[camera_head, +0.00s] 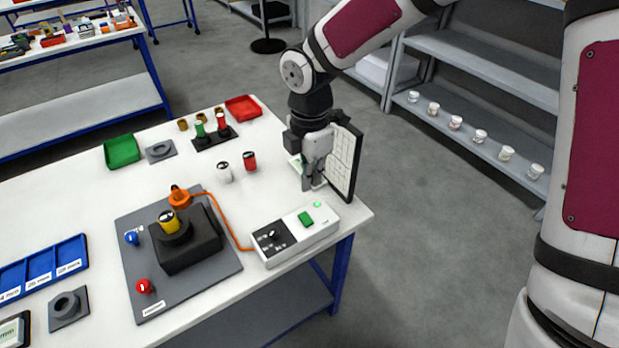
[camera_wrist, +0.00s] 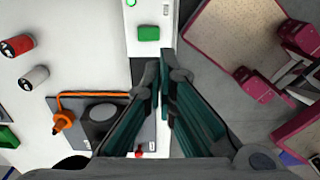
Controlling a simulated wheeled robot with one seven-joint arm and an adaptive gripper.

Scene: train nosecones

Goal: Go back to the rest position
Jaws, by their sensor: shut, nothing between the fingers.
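My gripper (camera_head: 313,184) points down above the right end of the white table (camera_head: 75,205), beyond the control box (camera_head: 290,236). The jaws are shut and empty; in the wrist view the fingers (camera_wrist: 162,68) converge beside the control box (camera_wrist: 147,30) with its green button. A dark upright panel with a white face (camera_head: 345,160) stands just right of the gripper in the head view. Whether they touch, I cannot tell. The gripper hides part of the table behind it.
A grey fixture plate (camera_head: 215,262) holds a black block (camera_head: 190,250) with a yellow-topped cylinder, and an orange cable runs to the box. Shelving (camera_head: 480,72) is at right; floor between is clear.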

